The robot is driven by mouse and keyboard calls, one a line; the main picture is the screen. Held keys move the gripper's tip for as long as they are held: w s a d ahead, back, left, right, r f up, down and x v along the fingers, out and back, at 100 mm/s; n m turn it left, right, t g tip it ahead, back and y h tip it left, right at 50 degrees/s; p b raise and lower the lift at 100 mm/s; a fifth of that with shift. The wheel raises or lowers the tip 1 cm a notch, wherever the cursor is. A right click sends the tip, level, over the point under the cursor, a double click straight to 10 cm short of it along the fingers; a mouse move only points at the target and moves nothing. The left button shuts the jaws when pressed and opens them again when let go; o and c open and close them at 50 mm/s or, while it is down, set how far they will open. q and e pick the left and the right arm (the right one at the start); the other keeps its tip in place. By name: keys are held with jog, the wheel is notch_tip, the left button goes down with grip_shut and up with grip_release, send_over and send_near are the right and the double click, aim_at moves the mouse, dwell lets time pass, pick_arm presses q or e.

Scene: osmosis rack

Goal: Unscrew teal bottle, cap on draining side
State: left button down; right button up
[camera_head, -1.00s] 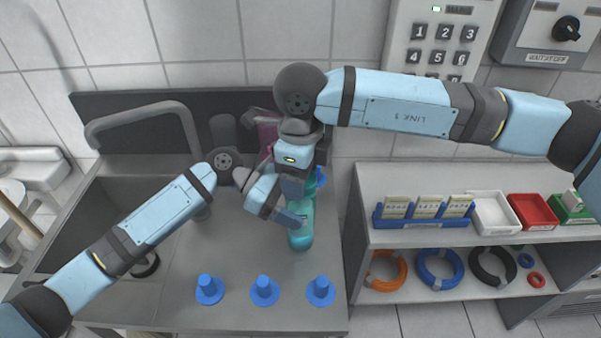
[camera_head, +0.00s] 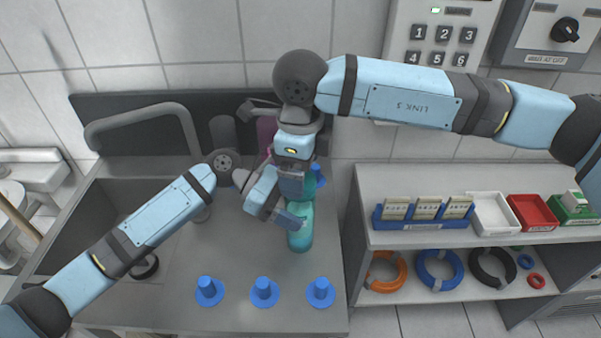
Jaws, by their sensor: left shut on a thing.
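The teal bottle (camera_head: 301,237) stands upright on the grey counter, right of the sink. My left gripper (camera_head: 291,217) comes in from the left and is shut on its side. My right gripper (camera_head: 292,186) points down directly over the bottle's top. Its jaws and the cap are hidden by the arms, so I cannot tell whether it is open or shut. The draining side (camera_head: 225,260) is the flat counter area between the sink and the right edge.
Three blue pegs with round bases, one of them the middle peg (camera_head: 264,291), stand along the counter's front. A magenta bottle (camera_head: 266,133) and a grey one (camera_head: 223,131) stand behind. The sink (camera_head: 82,222) lies left, a shelf (camera_head: 400,180) right. Mid-counter is clear.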

notch_tip(320, 180, up, 3)
jog(key=shift+f, duration=0.2)
jog(key=shift+c, duration=0.3)
notch_tip(320, 180, up, 3)
jog(key=m, duration=0.5)
jog(key=shift+f+m, duration=0.1)
jog(key=shift+m, duration=0.2)
notch_tip(320, 180, down, 8)
jog(key=shift+r, duration=0.25)
jog(key=shift+c, duration=0.2)
jog(key=c, duration=0.9)
